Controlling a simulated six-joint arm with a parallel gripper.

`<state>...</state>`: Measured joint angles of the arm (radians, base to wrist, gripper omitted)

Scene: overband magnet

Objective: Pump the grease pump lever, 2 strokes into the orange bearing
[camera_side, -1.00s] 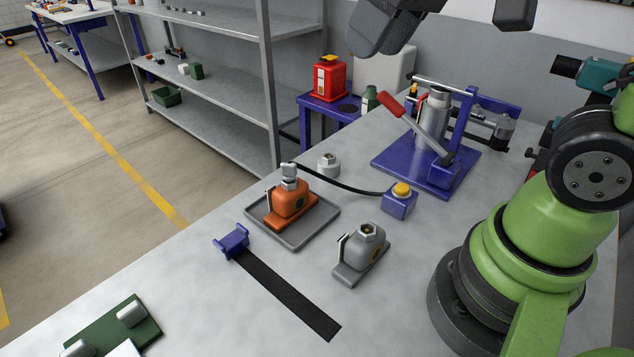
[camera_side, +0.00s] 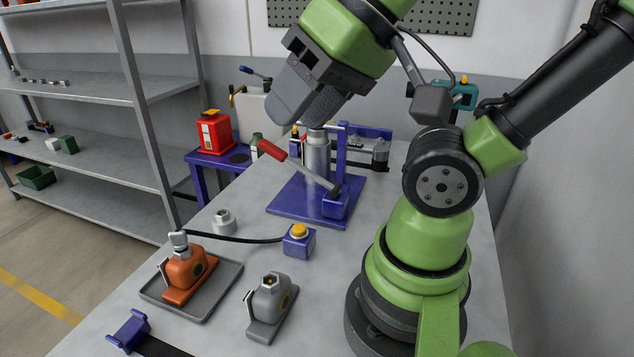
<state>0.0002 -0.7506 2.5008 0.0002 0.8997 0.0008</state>
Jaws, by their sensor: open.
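The grease pump (camera_side: 317,160) is a silver cylinder on a blue base plate (camera_side: 290,208). Its lever (camera_side: 305,170) is a grey rod with a red handle (camera_side: 272,149), tilted up to the left. The orange bearing (camera_side: 186,272) sits on a grey tray (camera_side: 215,300), with a silver fitting on top. My gripper (camera_side: 296,108) is dark grey and hangs above the pump and handle in the picture, apart from the handle. It holds nothing that I can see. Its finger gap is hard to make out from this side.
A black hose (camera_side: 240,240) runs from near the orange bearing to a blue box with a yellow button (camera_side: 299,242). A grey bearing (camera_side: 269,302) stands in front, and a silver nut-topped part (camera_side: 224,221) behind. A red can (camera_side: 214,132) stands on a blue stand at the back left.

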